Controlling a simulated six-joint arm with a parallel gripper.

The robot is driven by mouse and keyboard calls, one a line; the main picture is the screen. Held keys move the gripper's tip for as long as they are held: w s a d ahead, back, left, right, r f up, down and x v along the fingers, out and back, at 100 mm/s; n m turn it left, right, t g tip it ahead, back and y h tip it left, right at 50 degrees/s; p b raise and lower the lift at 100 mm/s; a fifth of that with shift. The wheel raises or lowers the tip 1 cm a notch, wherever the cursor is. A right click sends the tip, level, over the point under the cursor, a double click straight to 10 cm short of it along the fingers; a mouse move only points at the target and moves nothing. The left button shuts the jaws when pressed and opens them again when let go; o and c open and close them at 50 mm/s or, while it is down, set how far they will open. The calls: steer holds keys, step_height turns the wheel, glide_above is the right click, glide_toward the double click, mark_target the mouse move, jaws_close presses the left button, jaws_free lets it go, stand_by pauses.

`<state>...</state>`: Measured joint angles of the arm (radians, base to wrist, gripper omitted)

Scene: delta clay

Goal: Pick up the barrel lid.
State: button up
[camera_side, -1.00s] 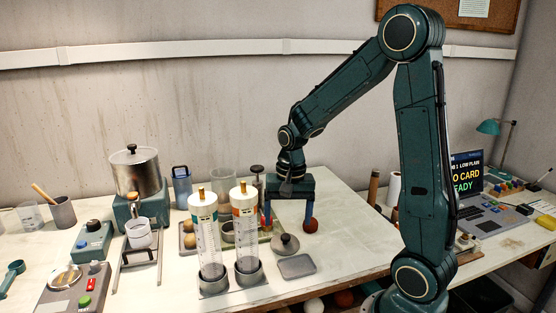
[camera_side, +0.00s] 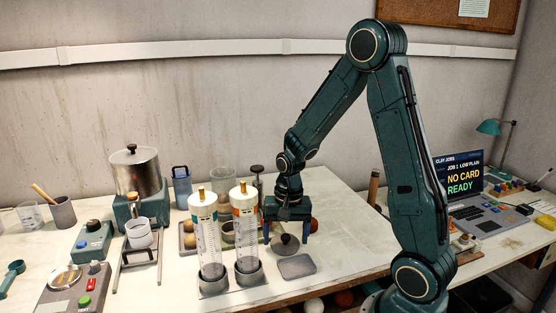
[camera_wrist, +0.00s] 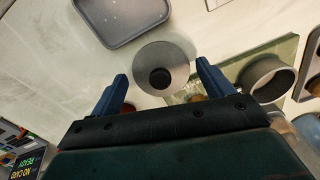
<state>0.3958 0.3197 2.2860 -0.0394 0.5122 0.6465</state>
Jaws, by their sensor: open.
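The barrel lid (camera_side: 286,247), a flat grey disc with a dark round knob, lies on the pale bench top beside a grey tray. In the wrist view the lid (camera_wrist: 155,54) sits in line with the gap between my fingers. My gripper (camera_side: 286,236) is open and empty, pointing down, with its blue fingers to the left and right of the lid's knob in the side view. The wrist view shows my gripper (camera_wrist: 162,71) with both fingertips apart. Whether the fingers are level with the knob is hard to tell.
A shallow grey tray (camera_side: 297,267) lies close in front of the lid. Two clear cylinders (camera_side: 246,242) stand left of it. A green board (camera_wrist: 262,62) with a round cup (camera_wrist: 267,77) lies near the right finger. A red ball (camera_side: 315,225) is partly hidden behind my gripper.

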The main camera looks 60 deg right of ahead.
mark_target(285, 236)
steer(key=shift+f, duration=0.6)
steer(key=c, duration=0.7)
steer(key=shift+r, duration=0.15)
steer(key=shift+c, duration=0.2)
step_height(285, 236, up, 20)
stand_by(0.3)
steer(key=shift+w, duration=0.15)
stand_by(0.5)
